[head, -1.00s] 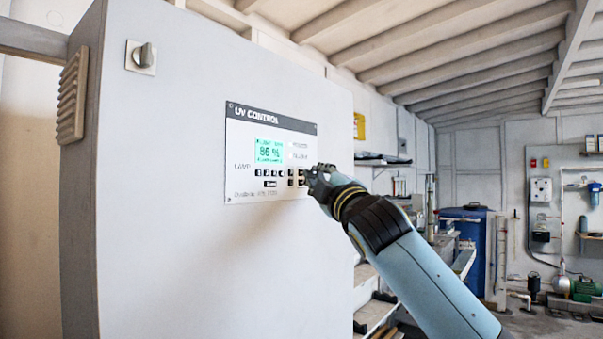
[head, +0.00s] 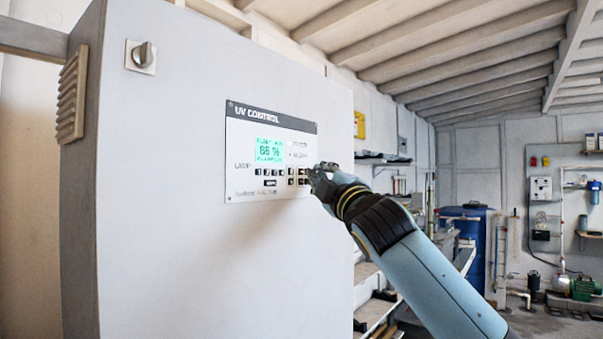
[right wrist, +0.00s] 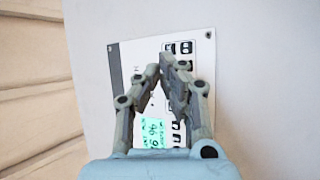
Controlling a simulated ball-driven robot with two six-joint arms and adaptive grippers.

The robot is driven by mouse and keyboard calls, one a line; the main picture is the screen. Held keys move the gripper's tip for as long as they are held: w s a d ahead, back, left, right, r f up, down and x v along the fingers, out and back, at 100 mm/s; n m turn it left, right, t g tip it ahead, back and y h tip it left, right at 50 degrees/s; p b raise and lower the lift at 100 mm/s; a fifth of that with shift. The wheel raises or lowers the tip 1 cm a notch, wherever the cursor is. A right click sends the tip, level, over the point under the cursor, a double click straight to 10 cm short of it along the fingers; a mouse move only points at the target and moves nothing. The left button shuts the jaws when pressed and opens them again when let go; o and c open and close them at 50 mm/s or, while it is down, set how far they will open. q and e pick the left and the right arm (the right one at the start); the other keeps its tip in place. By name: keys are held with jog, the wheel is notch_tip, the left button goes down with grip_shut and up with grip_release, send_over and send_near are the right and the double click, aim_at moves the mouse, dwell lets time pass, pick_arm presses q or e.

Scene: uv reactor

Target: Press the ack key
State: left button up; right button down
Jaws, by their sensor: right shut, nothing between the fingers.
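The UV control panel (head: 240,170) is a white plate with a dark title strip on the grey cabinet. Its green display (head: 269,151) is lit and reads 86 %. Small dark keys (head: 270,172) sit below the display, with more at the panel's right. I cannot read which one is the ack key. My right gripper (head: 322,172) is shut and empty at the panel's right edge, close to the right-hand keys. In the right wrist view its fingertips (right wrist: 162,62) are together over the panel (right wrist: 200,75), near several keys (right wrist: 183,47). Contact cannot be told. My left gripper is not in view.
The grey cabinet (head: 180,230) fills the left, with a rotary knob (head: 143,56) at its upper left and a side vent (head: 72,95). Shelves (head: 380,158), a blue tank (head: 465,245) and a green pump (head: 585,288) stand farther back at right.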

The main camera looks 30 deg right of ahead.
jog(key=shift+s, duration=0.2)
jog(key=shift+d, duration=0.1)
jog(key=s, duration=0.1)
jog(key=s+d+b, duration=0.1)
jog(key=s, duration=0.2)
jog(key=shift+s+d+b, duration=0.3)
jog(key=shift+d+b, duration=0.05)
jog(key=shift+d, duration=0.05)
dwell(0.6)
